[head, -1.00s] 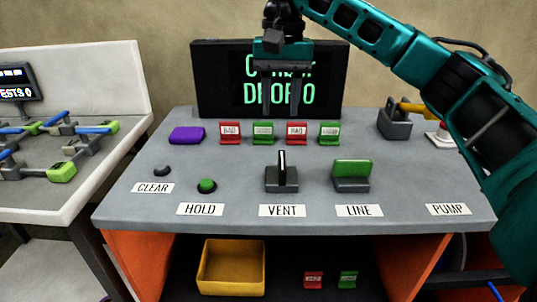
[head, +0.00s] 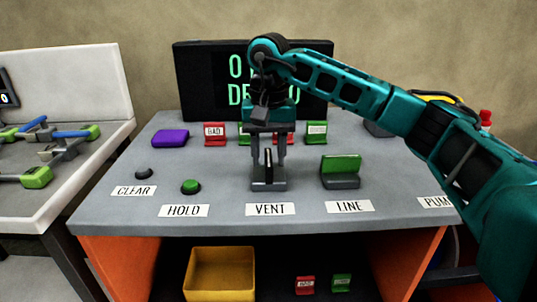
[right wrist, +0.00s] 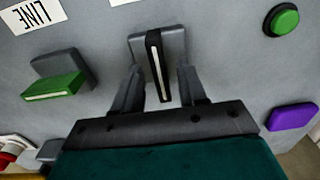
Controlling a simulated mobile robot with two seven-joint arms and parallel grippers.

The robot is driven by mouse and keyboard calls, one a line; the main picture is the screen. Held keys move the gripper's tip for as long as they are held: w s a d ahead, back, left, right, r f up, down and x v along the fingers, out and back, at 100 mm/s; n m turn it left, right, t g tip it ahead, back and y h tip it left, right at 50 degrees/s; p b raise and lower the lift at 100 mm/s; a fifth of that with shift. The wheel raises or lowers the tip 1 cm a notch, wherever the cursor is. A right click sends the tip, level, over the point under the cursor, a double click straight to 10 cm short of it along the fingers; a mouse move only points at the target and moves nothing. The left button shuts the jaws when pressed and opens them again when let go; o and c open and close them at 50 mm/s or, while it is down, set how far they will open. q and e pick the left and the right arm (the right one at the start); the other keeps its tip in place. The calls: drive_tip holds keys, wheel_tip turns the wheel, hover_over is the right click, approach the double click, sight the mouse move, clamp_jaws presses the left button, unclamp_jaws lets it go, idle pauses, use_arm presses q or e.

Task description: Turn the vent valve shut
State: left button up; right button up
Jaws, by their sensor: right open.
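The vent valve (head: 268,172) is a dark block with an upright black lever, standing behind the VENT label (head: 270,209). The lever has a pale stripe along its edge. My right gripper (head: 268,162) is open and points down over the valve, one finger on each side of the lever. In the right wrist view the valve lever (right wrist: 157,65) rises between the two open fingertips (right wrist: 151,80), with gaps on both sides. My left gripper is not in view.
The green LINE valve (head: 341,170) stands to the right. The green HOLD button (head: 190,187) and dark CLEAR button (head: 144,173) are to the left. A purple block (head: 170,138) and red and green tags stand behind. A yellow bin (head: 220,272) is below.

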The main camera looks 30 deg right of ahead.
drive_tip(key=shift+c, duration=0.9)
clamp_jaws()
